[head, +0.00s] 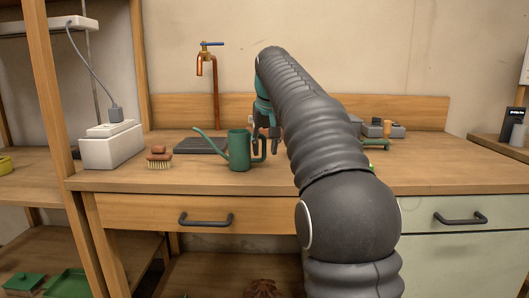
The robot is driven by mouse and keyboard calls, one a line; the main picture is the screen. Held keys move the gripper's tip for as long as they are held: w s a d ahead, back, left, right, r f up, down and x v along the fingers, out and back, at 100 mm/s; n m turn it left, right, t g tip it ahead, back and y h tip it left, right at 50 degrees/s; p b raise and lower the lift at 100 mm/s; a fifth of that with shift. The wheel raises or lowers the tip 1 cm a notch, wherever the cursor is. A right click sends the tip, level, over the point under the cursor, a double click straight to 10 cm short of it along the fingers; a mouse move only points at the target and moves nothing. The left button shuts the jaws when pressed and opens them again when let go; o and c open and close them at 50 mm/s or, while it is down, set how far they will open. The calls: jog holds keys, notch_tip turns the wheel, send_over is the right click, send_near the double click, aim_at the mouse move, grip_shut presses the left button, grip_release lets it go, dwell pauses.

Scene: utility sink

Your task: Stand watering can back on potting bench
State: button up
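The green watering can (239,151) is upright on the wooden potting bench (196,179), near the middle. Its spout points left and its handle is on the right. My gripper (266,143) points down at the handle side of the can, with its fingers overlapping or just beside the handle in this view. I cannot tell whether the fingers touch the handle or are closed on it. My dark arm hides the bench to the right of the gripper.
A copper tap (207,65) rises behind a dark sink or tray (200,146). A brush (159,158) and a white box (111,145) with a plugged cable stand left of the can. A grey tray (383,129) and a green tool (376,144) lie right of my arm. The bench's far right is clear.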

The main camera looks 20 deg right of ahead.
jog(key=shift+p+v, duration=0.65)
jog(key=shift+v, duration=4)
jog(key=s+a+f, duration=0.2)
jog(key=s+f, duration=0.1)
jog(key=s, duration=0.4)
jog(key=s+a+f, duration=0.2)
jog(key=s+f, duration=1.1)
jog(key=s+a+f+n+t, duration=0.1)
jog(key=s+a+f, duration=0.1)
jog(key=s+f, duration=1.1)
jog(key=shift+f, duration=0.2)
jog(key=shift+o, duration=0.4)
jog(key=shift+s, duration=0.15)
